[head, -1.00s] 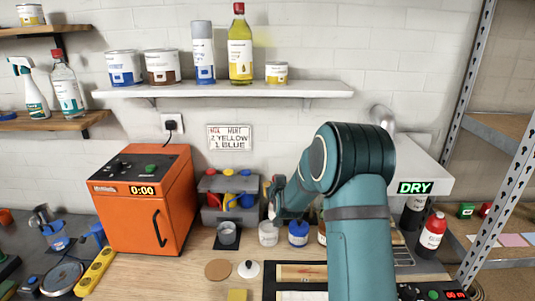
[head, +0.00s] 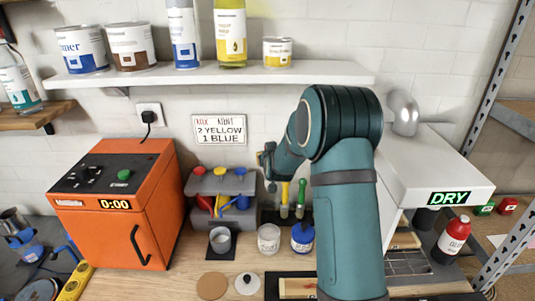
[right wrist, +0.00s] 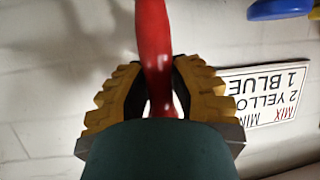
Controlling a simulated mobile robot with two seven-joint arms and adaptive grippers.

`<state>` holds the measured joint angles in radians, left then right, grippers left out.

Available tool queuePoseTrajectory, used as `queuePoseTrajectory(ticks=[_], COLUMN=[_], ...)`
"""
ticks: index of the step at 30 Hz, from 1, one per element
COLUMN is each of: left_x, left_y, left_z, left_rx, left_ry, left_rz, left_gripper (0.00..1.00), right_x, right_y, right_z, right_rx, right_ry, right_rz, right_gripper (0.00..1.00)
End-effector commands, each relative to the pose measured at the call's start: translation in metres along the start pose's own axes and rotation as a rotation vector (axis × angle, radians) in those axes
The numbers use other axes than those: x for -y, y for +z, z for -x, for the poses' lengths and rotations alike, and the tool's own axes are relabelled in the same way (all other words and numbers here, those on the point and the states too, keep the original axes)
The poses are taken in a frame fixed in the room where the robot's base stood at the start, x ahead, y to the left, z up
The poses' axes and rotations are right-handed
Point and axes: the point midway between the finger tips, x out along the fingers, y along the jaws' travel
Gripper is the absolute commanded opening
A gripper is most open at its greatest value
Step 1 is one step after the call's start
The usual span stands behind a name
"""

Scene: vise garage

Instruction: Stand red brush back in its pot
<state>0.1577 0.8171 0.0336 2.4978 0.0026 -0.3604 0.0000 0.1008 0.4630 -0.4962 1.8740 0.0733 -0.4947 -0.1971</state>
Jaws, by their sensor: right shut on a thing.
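My right gripper (head: 265,163) is in front of the wall, above and behind the jars, right of the grey unit. In the right wrist view its yellow-padded fingers (right wrist: 160,95) are shut on the red brush (right wrist: 153,40), whose red handle runs up between them. The brush is too small or hidden to make out in the head view. A yellow-handled brush (head: 284,198) and a green-handled brush (head: 300,199) stand upright below the gripper, behind the jars. Their lower ends are partly hidden, and I cannot tell which pot belongs to the red brush. My left gripper is not in view.
A white-lidded jar (head: 268,239), a blue jar (head: 302,238) and a grey metal cup (head: 220,240) stand on the bench. The grey unit (head: 238,184) with coloured knobs and an orange oven (head: 118,205) are left. The DRY cabinet (head: 440,172) is right; a shelf (head: 205,75) hangs above.

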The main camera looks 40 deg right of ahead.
Motion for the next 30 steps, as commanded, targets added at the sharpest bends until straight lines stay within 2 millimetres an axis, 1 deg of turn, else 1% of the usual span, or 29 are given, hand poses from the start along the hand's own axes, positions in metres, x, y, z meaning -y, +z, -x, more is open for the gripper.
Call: queuePoseTrajectory(ticks=[8,28,30], left_x=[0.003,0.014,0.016], left_y=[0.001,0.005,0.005], left_z=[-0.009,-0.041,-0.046], left_rx=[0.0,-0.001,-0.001], left_ry=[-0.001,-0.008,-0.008], left_rz=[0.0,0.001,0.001], left_gripper=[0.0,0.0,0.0], right_x=[0.001,0.003,0.004], right_y=[0.013,0.057,0.062], right_z=[-0.005,-0.025,-0.027], right_rx=[0.0,0.0,-0.001], right_ry=[0.0,0.0,0.0], right_rz=[0.0,0.0,-0.001], right_gripper=[0.0,0.0,0.0])
